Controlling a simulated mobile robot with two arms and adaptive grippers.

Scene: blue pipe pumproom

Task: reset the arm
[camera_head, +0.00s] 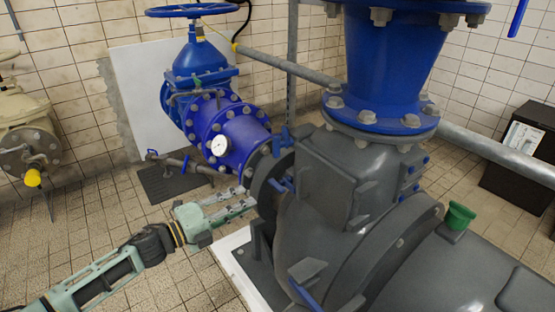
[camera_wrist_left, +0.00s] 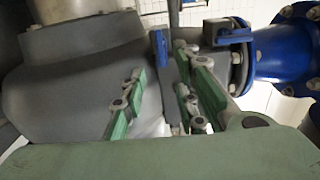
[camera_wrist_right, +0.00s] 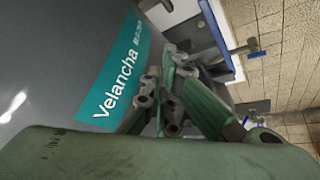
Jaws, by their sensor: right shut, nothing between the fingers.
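My left gripper (camera_head: 244,198) reaches in from the left in the head view, its fingers pointing at the dark flange beside the grey pump housing (camera_head: 325,220). In the left wrist view my left gripper (camera_wrist_left: 160,68) has its green fingers spread apart with nothing held between them. Grey pump body and a small blue part (camera_wrist_left: 161,48) show behind the fingers. My right gripper (camera_wrist_right: 162,70) shows only in the right wrist view. Its fingers are together and empty, in front of a grey surface with a teal "Velancha" label (camera_wrist_right: 120,75). The head view does not show the right arm.
A blue valve with a handwheel (camera_head: 192,10) and a blue pipe with a gauge (camera_head: 219,146) stand behind the left gripper. A large blue pipe (camera_head: 392,60) rises from the pump. A dark box (camera_head: 518,165) stands at the right. Tiled floor (camera_head: 95,240) at the left is clear.

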